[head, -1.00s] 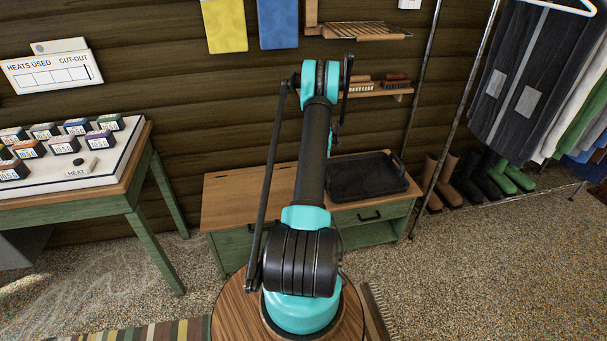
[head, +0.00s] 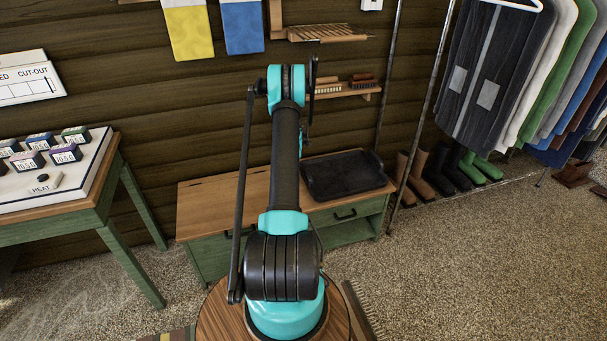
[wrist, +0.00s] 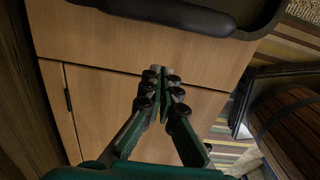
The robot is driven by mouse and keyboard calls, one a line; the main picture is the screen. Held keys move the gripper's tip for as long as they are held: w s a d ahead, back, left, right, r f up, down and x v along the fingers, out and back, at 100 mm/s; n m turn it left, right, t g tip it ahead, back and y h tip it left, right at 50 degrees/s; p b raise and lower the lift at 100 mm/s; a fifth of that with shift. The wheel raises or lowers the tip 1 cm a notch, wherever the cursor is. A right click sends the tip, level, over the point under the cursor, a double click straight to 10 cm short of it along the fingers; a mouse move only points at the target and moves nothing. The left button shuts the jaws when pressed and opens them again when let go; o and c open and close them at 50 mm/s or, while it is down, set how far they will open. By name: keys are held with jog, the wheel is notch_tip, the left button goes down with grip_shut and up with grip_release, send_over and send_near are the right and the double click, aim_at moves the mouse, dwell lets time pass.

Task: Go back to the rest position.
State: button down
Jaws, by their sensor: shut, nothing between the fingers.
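My gripper (wrist: 161,72) shows in the wrist view with its two fingers together, shut and empty. It hangs over the wooden top (wrist: 100,45) of the low green bench, apart from the black tray (wrist: 255,15) at the upper edge of that view. In the head view my arm stands upright in the middle, and the gripper itself is hidden behind it.
The bench (head: 215,208) stands by the wall with the black tray (head: 345,176) on it. A green table (head: 92,205) with small timers is at the left. Boots (head: 440,170) and a clothes rack are at the right. Gravel floor at the right front is open.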

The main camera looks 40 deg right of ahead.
notch_tip(320, 180, up, 9)
jog(key=s+a+r+m+t, duration=0.1)
jog(key=s+a+r+m, duration=0.35)
jog(key=a+r, duration=0.65)
jog(key=s+a+r+m+t, duration=0.1)
jog(key=s+a+r+m, duration=0.35)
jog(key=a, duration=1.05)
jog(key=s+a+r+m+t, duration=0.1)
jog(key=s+a+m, duration=0.1)
jog(key=s+a, duration=0.6)
jog(key=s+a+r+m+t, duration=0.1)
jog(key=s+a+m, duration=0.2)
jog(key=s+a, duration=0.6)
jog(key=s, duration=0.6)
jog(key=shift+s, duration=0.35)
